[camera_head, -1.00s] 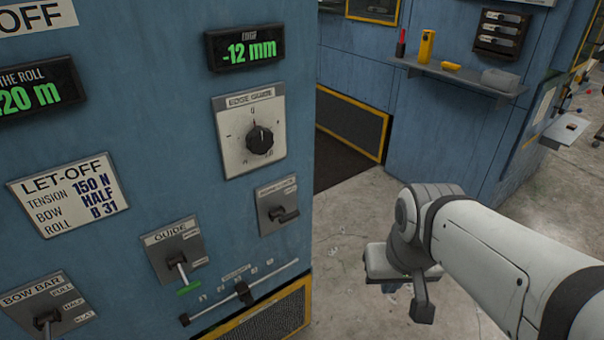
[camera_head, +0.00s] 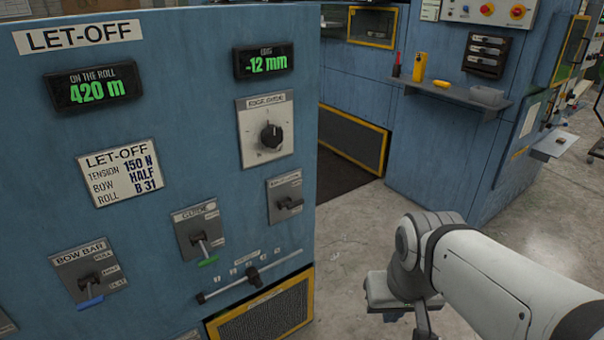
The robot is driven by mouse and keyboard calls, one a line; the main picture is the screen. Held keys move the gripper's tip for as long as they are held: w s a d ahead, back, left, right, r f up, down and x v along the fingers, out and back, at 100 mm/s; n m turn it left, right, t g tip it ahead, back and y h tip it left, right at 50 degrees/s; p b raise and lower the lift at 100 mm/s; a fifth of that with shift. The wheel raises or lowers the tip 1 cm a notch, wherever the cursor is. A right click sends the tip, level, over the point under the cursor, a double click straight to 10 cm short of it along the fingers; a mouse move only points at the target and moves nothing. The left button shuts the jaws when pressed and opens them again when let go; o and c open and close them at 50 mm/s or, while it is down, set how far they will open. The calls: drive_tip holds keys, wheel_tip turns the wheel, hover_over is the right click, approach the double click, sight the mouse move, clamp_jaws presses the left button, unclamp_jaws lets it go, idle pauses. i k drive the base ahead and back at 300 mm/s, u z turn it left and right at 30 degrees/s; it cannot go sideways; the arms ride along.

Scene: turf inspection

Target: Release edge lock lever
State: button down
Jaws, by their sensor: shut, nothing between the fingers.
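A small grey plate with a dark lever (camera_head: 290,204) sits on the right part of the blue let-off panel, below the edge guide dial (camera_head: 271,135). Its label is too small to read, so I cannot be sure that it is the edge lock. The lever's handle points to the right, roughly level. My gripper (camera_head: 424,322) is shut and empty at the bottom of the view, over the floor. It is well to the right of the panel and touches nothing.
The edge display (camera_head: 264,60) reads -12 mm. The green-tipped guide lever (camera_head: 203,247), the blue-tipped bow bar lever (camera_head: 90,290) and a slider (camera_head: 252,276) are nearby. A shelf (camera_head: 455,92) is on the far blue wall. Open concrete floor (camera_head: 350,235) lies right of the panel.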

sight(289, 205)
drive_tip(key=u, duration=0.1)
drive_tip(key=i, duration=0.95)
drive_tip(key=z, duration=0.05)
